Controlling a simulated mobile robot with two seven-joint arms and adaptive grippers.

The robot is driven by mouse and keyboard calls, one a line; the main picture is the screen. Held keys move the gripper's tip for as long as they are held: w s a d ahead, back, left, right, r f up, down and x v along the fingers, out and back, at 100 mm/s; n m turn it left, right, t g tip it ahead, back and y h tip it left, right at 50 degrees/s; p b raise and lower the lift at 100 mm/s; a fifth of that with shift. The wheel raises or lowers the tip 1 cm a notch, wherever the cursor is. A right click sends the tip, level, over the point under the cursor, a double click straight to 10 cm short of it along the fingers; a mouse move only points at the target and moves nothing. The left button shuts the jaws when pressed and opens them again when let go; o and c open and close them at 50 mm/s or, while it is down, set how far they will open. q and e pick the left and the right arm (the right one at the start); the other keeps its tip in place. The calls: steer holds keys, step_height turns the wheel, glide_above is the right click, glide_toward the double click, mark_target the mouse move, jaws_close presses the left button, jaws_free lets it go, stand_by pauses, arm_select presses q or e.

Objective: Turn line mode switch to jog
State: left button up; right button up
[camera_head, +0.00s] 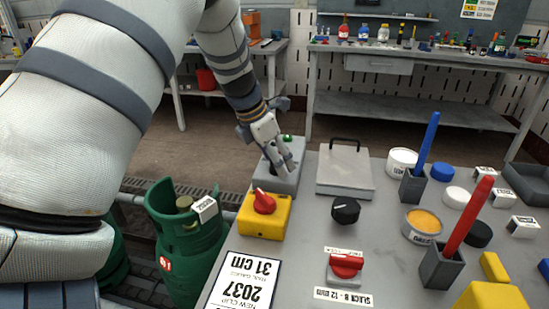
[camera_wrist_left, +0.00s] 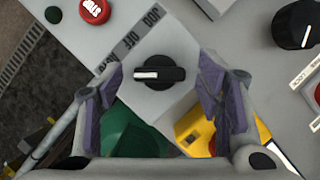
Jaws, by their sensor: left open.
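The line mode switch is a black rotary knob (camera_wrist_left: 160,74) with a white pointer, on a grey box (camera_wrist_left: 155,105). In the left wrist view the pointer lies level, its white end to the left. My left gripper (camera_wrist_left: 166,92) is open, with one purple-padded finger on each side of the knob and gaps between. In the head view my left gripper (camera_head: 284,162) is over the grey box (camera_head: 288,183) and hides the knob. My right gripper is not in view.
A red STOP button (camera_wrist_left: 94,10) is close by the switch. A yellow box with a red knob (camera_head: 264,201) stands beside the grey box. A hinged grey plate (camera_head: 345,170) and black dial (camera_head: 345,210) are to the right. A green gas cylinder (camera_head: 185,240) stands left.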

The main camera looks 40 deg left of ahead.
arm_select(q)
steer(key=c, duration=1.2)
steer(key=shift+o, duration=0.2)
